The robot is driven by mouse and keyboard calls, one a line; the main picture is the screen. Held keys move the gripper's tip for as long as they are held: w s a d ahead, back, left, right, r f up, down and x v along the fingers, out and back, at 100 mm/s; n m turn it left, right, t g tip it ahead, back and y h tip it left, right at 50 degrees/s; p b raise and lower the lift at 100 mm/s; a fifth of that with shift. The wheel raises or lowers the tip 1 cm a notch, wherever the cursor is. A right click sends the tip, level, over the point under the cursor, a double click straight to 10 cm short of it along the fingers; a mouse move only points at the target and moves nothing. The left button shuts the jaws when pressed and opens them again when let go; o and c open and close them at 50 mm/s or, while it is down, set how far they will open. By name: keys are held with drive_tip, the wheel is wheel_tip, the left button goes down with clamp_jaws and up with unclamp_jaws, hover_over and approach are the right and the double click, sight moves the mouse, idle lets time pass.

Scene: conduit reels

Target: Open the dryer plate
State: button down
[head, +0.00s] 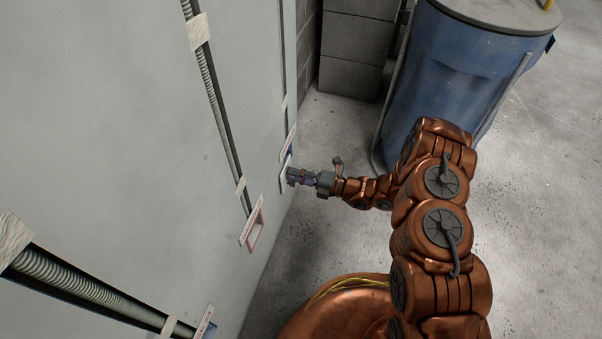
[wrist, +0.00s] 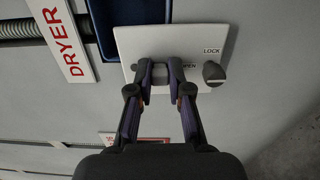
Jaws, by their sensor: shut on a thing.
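The dryer plate (wrist: 135,42) is a white plate on the grey wall, marked LOCK and OPEN. A dark knob (wrist: 213,74) sits near its right edge in the wrist view, below the word LOCK. The OPEN label is partly hidden by a finger. My gripper (wrist: 162,74) is shut on the plate's grey handle, with a finger on each side. A dark blue recess (wrist: 104,42) shows beyond the plate's upper left edge. In the head view the plate (head: 286,176) is small at the wall's right side, with my gripper (head: 290,176) against it.
A DRYER sign (wrist: 62,40) and a ribbed conduit (wrist: 22,28) are beside the recess. A red-framed opening (head: 256,230) is on the wall left of my gripper. A blue barrel (head: 455,75) stands behind my arm. Concrete floor is clear at right.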

drive_tip(key=shift+s+a, duration=0.1)
drive_tip(key=c, duration=1.1)
unclamp_jaws()
drive_tip(key=shift+d, duration=0.2)
drive_tip(key=v, duration=1.1)
drive_tip(key=shift+d, duration=0.4)
